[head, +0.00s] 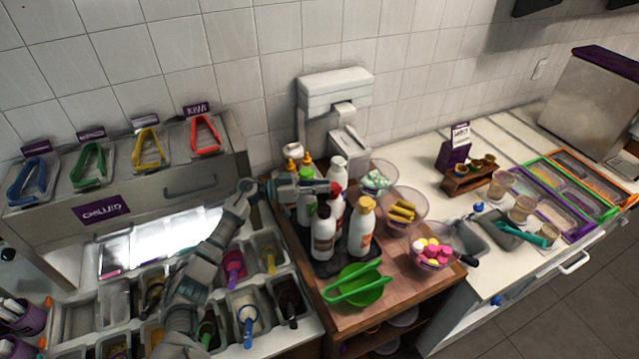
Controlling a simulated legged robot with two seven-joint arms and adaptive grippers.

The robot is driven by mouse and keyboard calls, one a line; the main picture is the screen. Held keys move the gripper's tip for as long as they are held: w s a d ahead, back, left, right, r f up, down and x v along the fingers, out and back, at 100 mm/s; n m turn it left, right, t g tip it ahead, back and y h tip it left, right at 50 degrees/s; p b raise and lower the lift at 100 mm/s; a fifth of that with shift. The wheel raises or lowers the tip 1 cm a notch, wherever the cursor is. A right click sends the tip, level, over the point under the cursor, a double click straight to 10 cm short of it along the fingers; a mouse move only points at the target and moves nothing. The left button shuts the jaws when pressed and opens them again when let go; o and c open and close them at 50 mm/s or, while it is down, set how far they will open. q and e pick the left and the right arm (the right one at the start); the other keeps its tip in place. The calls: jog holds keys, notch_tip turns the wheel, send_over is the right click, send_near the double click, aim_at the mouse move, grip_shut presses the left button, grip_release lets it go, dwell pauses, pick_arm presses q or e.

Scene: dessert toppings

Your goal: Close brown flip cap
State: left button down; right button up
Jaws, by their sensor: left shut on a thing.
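Several topping bottles stand close together on the wooden counter. A white bottle with brown markings (323,242) stands upright at the front left, with a dark brown cap (323,211) on top. My left gripper (328,187) reaches in from the left, level, over the bottle tops. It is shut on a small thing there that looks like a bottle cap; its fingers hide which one. A red cap (336,188) shows right at the fingertips. Whether the brown cap's lid is up or down is too small to tell. My right gripper is not in view.
A white bottle with a yellow cap (362,232) stands close on the right. Green tongs (355,290) lie on a green plate in front. Bowls of bananas (402,211) and pink and yellow sweets (432,250) stand to the right. Topping bins fill the left.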

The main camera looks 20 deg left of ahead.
pick_arm(q)
jog(key=shift+s+d+m+p, duration=0.35)
jog(key=shift+s+m+p, duration=0.25)
jog(key=shift+m, duration=0.6)
jog(key=shift+s+d+f+m+p, duration=0.1)
jog(key=shift+s+d+m+p, duration=0.15)
jog(key=shift+m, duration=0.45)
jog(key=shift+s+d+f+m+p, duration=0.15)
jog(key=shift+s+m, duration=0.15)
jog(key=shift+m, duration=0.4)
jog(key=c, duration=1.3)
grip_release()
jog(key=shift+w+r, duration=0.1)
jog(key=shift+a, duration=0.15)
jog(key=v, duration=1.2)
jog(key=shift+w, duration=0.1)
